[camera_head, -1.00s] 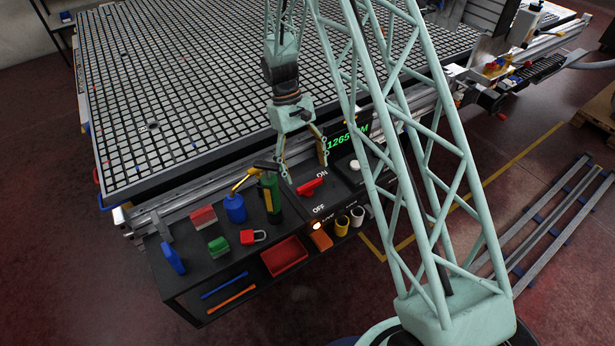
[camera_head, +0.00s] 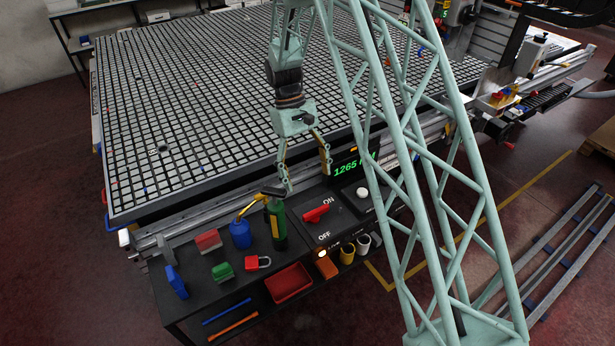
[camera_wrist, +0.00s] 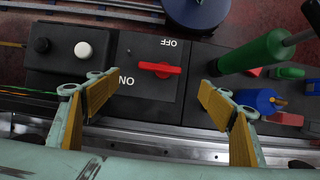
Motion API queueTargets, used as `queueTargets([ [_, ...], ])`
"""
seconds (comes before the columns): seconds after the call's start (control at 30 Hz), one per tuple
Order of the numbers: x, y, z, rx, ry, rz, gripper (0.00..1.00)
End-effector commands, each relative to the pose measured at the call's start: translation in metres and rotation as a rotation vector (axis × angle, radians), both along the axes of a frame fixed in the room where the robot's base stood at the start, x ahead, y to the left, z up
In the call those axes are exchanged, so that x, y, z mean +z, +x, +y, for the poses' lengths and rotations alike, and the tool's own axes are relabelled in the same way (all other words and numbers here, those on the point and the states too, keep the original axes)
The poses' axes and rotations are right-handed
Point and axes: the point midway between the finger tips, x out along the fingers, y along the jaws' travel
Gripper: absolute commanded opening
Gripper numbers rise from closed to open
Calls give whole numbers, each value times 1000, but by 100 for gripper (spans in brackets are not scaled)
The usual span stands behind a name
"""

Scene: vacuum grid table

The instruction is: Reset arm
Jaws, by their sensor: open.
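My gripper (camera_head: 306,178) is open and empty. It hangs above the black control panel at the table's front edge, just above the red switch (camera_head: 317,214). In the wrist view the two wooden-faced fingers of my gripper (camera_wrist: 160,98) stand wide apart, and the red switch (camera_wrist: 159,69) shows between and beyond them. The switch handle lies between the ON and OFF labels, apart from the fingers. A green display (camera_head: 354,165) reading 1265 and partly hidden stands to the right of my gripper.
A green bottle (camera_head: 277,224) and a blue can (camera_head: 240,234) stand left of the switch. A red padlock (camera_head: 258,262), a green block (camera_head: 222,272) and a blue block (camera_head: 176,282) lie further left. A white knob (camera_head: 362,193) is at right. The vacuum grid table (camera_head: 130,195) lies behind, largely clear.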

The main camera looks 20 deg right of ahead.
Motion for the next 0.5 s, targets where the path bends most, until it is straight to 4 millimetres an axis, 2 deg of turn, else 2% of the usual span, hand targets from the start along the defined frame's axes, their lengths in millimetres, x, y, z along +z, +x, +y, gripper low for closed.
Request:
queueTargets([
  [0.3,2,0,0,-1,0,-2,73],
  [0.5,16,-2,0,-6,1,-14,73],
])
